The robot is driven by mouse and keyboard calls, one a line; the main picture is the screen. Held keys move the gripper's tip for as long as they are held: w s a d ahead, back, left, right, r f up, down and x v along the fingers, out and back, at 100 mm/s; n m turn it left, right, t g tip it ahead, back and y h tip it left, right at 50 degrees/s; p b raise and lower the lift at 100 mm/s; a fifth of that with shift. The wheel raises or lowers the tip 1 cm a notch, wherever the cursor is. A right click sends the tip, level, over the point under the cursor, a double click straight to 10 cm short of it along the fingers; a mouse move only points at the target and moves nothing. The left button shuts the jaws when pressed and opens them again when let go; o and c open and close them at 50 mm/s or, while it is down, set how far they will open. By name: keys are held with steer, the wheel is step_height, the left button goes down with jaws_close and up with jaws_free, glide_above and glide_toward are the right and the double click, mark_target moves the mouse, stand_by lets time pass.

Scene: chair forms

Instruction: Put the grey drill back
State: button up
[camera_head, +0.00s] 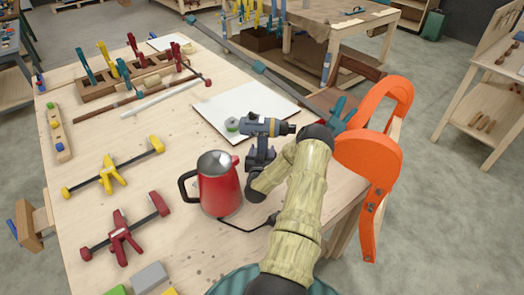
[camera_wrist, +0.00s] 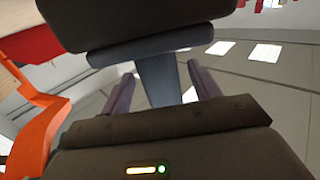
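The drill (camera_head: 262,129), grey-blue with a dark chuck pointing right, is upright over the near side of the table (camera_head: 133,222). Its dark base is just behind my wrist, and I cannot tell whether it touches the table. In the head view my gripper is hidden behind the wrist and the drill. In the wrist view my gripper's two fingers (camera_wrist: 160,84) lie on either side of the drill's grey handle (camera_wrist: 158,78). A wide dark base fills the top of that view. The fingertips' contact with the handle is unclear.
A red kettle (camera_head: 221,190) with a black handle and cord stands close left of my wrist. Orange chair parts (camera_head: 368,165) stand close right. Several clamps (camera_head: 112,173) lie left.

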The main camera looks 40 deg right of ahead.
steer(key=shift+r+p, duration=0.55)
steer(key=shift+r, duration=0.1)
steer(key=shift+a, duration=0.1)
steer(key=b+v, duration=0.4)
steer(key=v, duration=0.7)
steer(key=shift+s+a, duration=0.25)
steer(key=shift+a, duration=0.05)
steer(key=shift+r, duration=0.25)
